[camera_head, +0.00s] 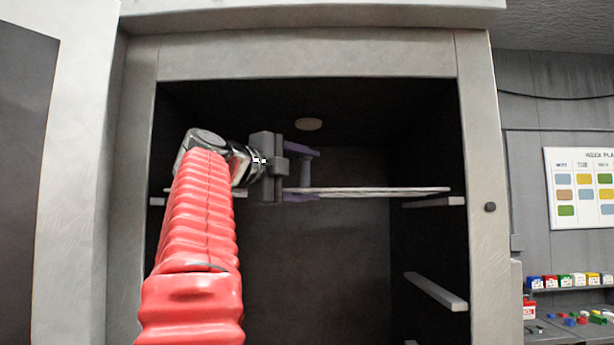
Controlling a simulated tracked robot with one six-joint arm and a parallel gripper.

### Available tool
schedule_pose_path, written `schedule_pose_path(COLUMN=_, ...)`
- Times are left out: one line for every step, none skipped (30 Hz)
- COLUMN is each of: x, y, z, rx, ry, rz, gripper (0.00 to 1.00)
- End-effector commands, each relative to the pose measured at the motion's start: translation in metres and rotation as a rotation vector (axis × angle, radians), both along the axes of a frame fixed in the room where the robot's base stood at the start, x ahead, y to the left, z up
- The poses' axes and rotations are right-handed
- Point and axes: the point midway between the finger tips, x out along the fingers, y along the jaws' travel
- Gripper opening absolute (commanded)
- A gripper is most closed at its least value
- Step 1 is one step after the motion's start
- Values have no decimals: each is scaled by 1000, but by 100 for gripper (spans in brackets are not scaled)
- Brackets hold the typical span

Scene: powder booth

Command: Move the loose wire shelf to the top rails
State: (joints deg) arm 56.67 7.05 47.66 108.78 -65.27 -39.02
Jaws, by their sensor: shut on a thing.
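The loose wire shelf (385,190) shows nearly edge-on as a thin pale strip across the inside of the booth. My gripper (303,174) is shut on it, with one purple finger above the strip and one at or below it. A short upright grey post stands between the fingers; I take it as part of the shelf. The top right rail (433,202) and top left rail (157,201) are just below the shelf's ends. The shelf's right end looks slightly above its rail; I cannot tell whether it touches.
A lower right rail (436,291) sticks out from the dark inner wall. The booth frame (478,150) surrounds the opening on both sides and above. Shelves with small coloured boxes (570,281) stand outside at right.

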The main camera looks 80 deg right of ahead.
Motion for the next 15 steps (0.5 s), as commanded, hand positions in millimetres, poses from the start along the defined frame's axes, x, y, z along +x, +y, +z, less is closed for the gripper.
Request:
schedule_pose_path(x=-1, y=1, z=1, rx=-2, ry=0, rz=0, gripper=30)
schedule_pose_path(x=0, y=1, z=0, rx=-2, ry=0, rz=0, gripper=30)
schedule_pose_path(x=0, y=1, z=0, rx=-2, ry=0, rz=0, gripper=30)
schedule_pose_path(x=-1, y=1, z=0, rx=-2, ry=0, rz=0, gripper=30)
schedule_pose_path(x=-1, y=1, z=-1, rx=-2, ry=0, rz=0, gripper=30)
schedule_pose_path(x=-1, y=1, z=-1, rx=-2, ry=0, rz=0, gripper=30)
schedule_pose_path(x=-1, y=1, z=-1, rx=-3, ry=0, rz=0, gripper=30)
schedule_pose_path(x=-1, y=1, z=-2, rx=-3, ry=0, rz=0, gripper=30)
schedule_pose_path(x=-1, y=1, z=-2, rx=-3, ry=0, rz=0, gripper=30)
schedule_pose_path(x=-1, y=1, z=-3, rx=-3, ry=0, rz=0, gripper=30)
schedule_pose_path(x=-1, y=1, z=-3, rx=-3, ry=0, rz=-1, gripper=30)
schedule_pose_path(x=-1, y=1, z=-4, rx=-3, ry=0, rz=-1, gripper=30)
schedule_pose_path(x=-1, y=1, z=-4, rx=-3, ry=0, rz=-1, gripper=30)
schedule_pose_path(x=-1, y=1, z=-5, rx=-3, ry=0, rz=-1, gripper=30)
schedule_pose_path(x=-1, y=1, z=-5, rx=-3, ry=0, rz=-1, gripper=30)
